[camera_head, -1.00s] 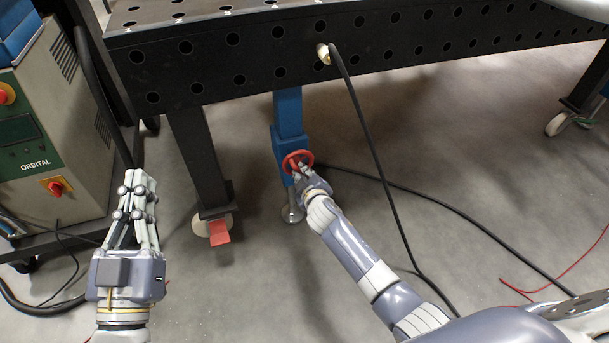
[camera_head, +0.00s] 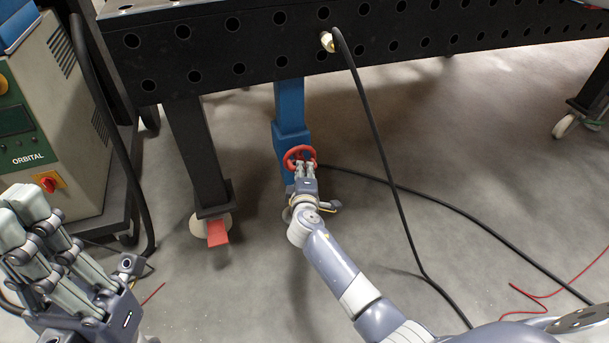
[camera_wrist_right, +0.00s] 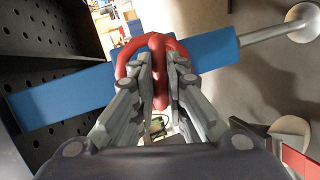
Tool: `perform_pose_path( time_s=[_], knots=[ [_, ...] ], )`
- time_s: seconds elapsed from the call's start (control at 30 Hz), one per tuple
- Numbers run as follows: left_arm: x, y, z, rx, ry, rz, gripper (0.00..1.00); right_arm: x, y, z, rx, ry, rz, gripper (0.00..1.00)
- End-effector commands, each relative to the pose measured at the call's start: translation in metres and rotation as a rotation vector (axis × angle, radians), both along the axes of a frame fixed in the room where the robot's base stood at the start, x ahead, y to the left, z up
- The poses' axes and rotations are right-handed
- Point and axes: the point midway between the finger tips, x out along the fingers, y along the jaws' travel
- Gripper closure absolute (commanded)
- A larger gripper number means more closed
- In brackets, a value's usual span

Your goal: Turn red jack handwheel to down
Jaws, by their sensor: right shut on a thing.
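The red handwheel (camera_head: 299,153) sits on the front of the blue jack post (camera_head: 290,108) under the black table. In the right wrist view the handwheel (camera_wrist_right: 152,50) shows as a red ring with a middle spoke, in front of the blue post (camera_wrist_right: 70,95). My right gripper (camera_head: 304,168) is at the wheel's lower edge. In the wrist view its fingers (camera_wrist_right: 160,85) are closed on the wheel, around the red spoke. The fingers hide part of the wheel. My left gripper (camera_head: 25,205) is at the lower left, away from the wheel and empty; its fingers point up.
The black perforated table (camera_head: 350,50) spans above the jack. A black table leg (camera_head: 196,150) with a red foot pedal (camera_head: 217,232) stands left of it. A black cable (camera_head: 385,160) hangs from the table to the floor. A welding unit (camera_head: 50,130) stands at left.

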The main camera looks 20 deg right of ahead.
Motion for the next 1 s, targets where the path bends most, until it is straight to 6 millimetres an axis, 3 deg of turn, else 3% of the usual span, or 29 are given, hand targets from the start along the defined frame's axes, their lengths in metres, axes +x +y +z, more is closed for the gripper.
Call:
perform_pose_path(
  time_s=[0.3, 0.9, 0.93, 1.0],
  knots=[
    [0.000, 0.000, -0.016, 0.001, 0.002, 0.000, 1.00, 0.000, 0.002, -0.003, -0.141, -0.005, 0.002, 1.00],
    [0.001, 0.000, -0.019, 0.001, 0.004, 0.000, 1.00, 0.000, 0.002, -0.001, -0.181, -0.007, 0.002, 1.00],
    [0.001, 0.000, -0.019, 0.001, 0.004, 0.000, 1.00, 0.000, 0.002, -0.001, -0.181, -0.007, 0.002, 0.85],
    [0.001, 0.000, -0.019, 0.001, 0.004, 0.000, 1.00, 0.000, 0.002, -0.001, -0.181, -0.007, 0.002, 0.69]
  ],
)
